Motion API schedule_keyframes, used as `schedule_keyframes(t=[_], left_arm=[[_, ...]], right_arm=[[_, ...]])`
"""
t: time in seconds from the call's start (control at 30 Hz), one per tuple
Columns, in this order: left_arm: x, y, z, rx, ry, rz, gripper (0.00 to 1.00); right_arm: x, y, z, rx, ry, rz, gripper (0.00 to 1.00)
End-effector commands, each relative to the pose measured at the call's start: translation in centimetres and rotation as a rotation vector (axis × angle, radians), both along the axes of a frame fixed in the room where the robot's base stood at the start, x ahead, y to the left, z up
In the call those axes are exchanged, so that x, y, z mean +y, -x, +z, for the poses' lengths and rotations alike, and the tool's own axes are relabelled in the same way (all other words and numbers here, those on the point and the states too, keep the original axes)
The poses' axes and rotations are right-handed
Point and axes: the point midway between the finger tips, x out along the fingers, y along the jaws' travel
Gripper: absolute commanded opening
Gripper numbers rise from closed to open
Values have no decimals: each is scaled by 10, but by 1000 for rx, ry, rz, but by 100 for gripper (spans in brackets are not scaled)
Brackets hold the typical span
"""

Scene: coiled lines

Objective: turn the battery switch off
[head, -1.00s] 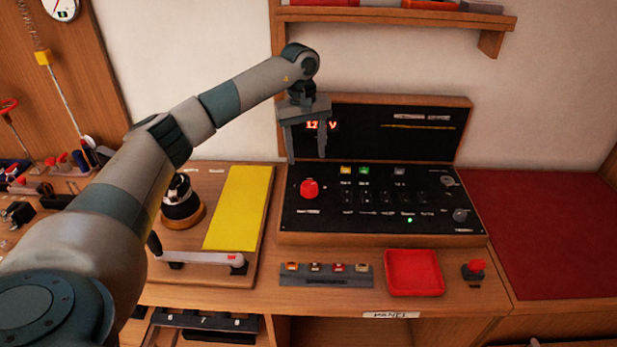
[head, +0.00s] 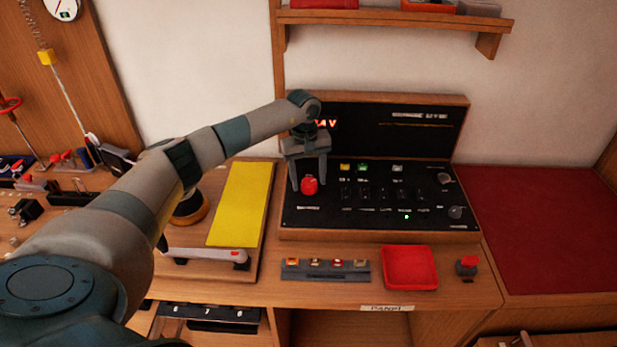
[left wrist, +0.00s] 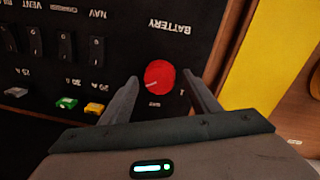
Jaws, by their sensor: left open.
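The battery switch is a round red knob (head: 309,185) at the left of the black panel (head: 390,222). In the left wrist view the red knob (left wrist: 159,77) sits beside the word BATTERY, and a pale mark on its face points toward the lower left. My left gripper (head: 309,187) is open, with its fingers pointing down on either side of the knob. In the left wrist view the open fingertips (left wrist: 162,80) flank the knob with gaps showing; contact cannot be seen. My right gripper is not in view.
A red tray (head: 409,268) and a small red-topped button (head: 467,264) stand in front.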

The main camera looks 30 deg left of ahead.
Motion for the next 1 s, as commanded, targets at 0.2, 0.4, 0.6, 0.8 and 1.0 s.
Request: schedule_keyframes(t=[0.2,0.4,0.6,0.8,1.0], left_arm=[[0,0,0,0,0,0,25],[0,0,0,0,0,2,15],[0,0,0,0,0,25,15],[1,0,-1,-1,-2,97,15],[1,0,-2,-2,-1,229,15]], right_arm=[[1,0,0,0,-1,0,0],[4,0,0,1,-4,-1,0],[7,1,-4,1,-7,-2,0],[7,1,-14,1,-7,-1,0],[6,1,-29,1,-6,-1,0]])
